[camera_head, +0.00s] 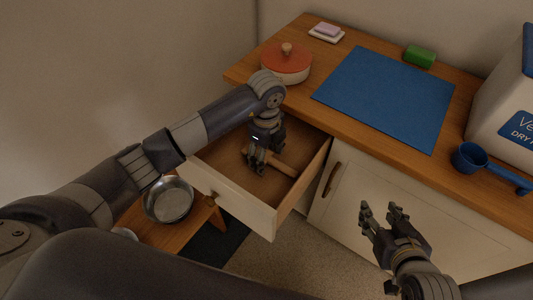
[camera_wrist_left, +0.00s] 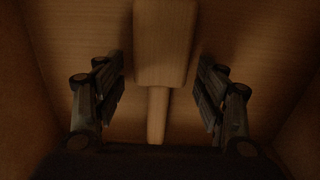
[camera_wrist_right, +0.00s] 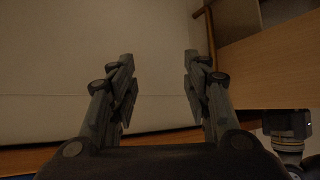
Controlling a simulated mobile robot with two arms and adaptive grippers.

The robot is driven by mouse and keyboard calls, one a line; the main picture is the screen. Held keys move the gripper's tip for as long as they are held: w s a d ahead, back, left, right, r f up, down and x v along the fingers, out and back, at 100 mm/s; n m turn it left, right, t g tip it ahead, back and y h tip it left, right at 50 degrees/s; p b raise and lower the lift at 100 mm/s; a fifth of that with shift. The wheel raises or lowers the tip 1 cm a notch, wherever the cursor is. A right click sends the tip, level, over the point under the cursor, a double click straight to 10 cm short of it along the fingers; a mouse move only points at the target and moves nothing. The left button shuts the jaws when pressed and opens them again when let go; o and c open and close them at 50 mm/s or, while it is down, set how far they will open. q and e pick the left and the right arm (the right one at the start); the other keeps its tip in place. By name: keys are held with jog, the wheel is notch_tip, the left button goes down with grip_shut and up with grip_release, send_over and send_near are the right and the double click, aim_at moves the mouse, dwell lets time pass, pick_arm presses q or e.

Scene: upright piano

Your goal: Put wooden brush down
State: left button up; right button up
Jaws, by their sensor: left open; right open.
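The wooden brush (camera_head: 284,166) lies on the floor of the open drawer (camera_head: 235,208). In the left wrist view the brush (camera_wrist_left: 165,45) shows a broad block and a thin handle pointing toward the gripper base. My left gripper (camera_head: 256,169) is inside the drawer, over the brush. Its fingers are open on both sides of the brush, with a gap between each finger and the wood. My right gripper (camera_head: 382,209) is open and empty, in front of the white cabinet door (camera_head: 350,192). The left hand hides part of the brush in the head view.
On the counter are a blue mat (camera_head: 385,95), an orange-lidded pot (camera_head: 286,63), a green block (camera_head: 420,56), a pink soap on a dish (camera_head: 327,30) and a blue scoop (camera_head: 472,159). A metal pan (camera_head: 168,200) sits on a low wooden stool below left.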

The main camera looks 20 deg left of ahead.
aim_at(267, 156)
pick_arm(q)
jog(key=shift+r, duration=0.3)
notch_tip(267, 156, up, 7)
jog(key=shift+r+p, duration=0.1)
jog(key=shift+p, duration=1.05)
notch_tip(267, 156, up, 4)
jog(key=shift+r+p, duration=0.25)
jog(key=shift+p, duration=0.25)
pick_arm(e)
jog(key=s+d+f+g, duration=0.2)
jog(key=s+g, duration=0.1)
jog(key=s, duration=0.3)
jog(key=s+d+f+g+h, duration=0.1)
jog(key=s+d+f+g, duration=0.1)
jog(key=s, duration=0.4)
jog(key=shift+f+g+h, duration=0.3)
jog(key=shift+f+g, duration=0.1)
jog(key=shift+g, duration=0.4)
pick_arm(q)
jog(key=shift+r, duration=0.1)
